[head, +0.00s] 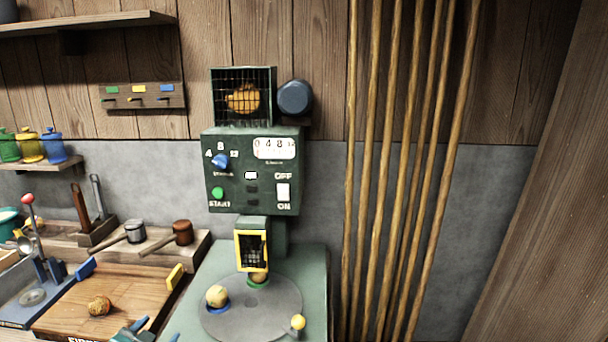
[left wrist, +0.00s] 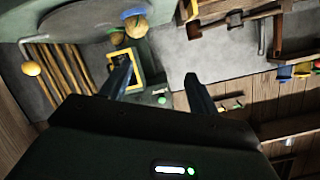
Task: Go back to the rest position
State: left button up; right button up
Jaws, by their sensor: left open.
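My left gripper (head: 146,329) shows only in part at the bottom edge of the head view, over the near right corner of the wooden board. In the left wrist view its two dark blue fingers (left wrist: 158,86) stand wide apart with nothing between them. The green machine (head: 251,172) stands to the right of the gripper, with a yellow-framed window (head: 251,251). Its round grey plate (head: 238,316) carries a tan ball (head: 216,296) on a blue ring and a darker ball (head: 259,279) on a green ring. My right gripper is in neither view.
A lever with a yellow knob (head: 298,322) stands at the plate's right. Mallets (head: 182,233) lie behind the board. Several tall poles (head: 408,170) lean against the wall on the right.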

pick_arm(q)
jog(key=s+d+f+n+g+h, duration=0.1)
jog(key=s+d+f, duration=0.2)
jog(key=s+d, duration=0.3)
jog(key=s+d+f+g+h, duration=0.1)
jog(key=s+d+f, duration=0.3)
jog(key=s, duration=0.7)
jog(key=s+d+f+n+g+h, duration=0.1)
jog(key=s+d+f+g, duration=0.1)
jog(key=s+d, duration=0.6)
jog(key=shift+s+d+f+n, duration=0.3)
jog(key=shift+s+f, duration=0.3)
jog(key=shift+f, duration=0.2)
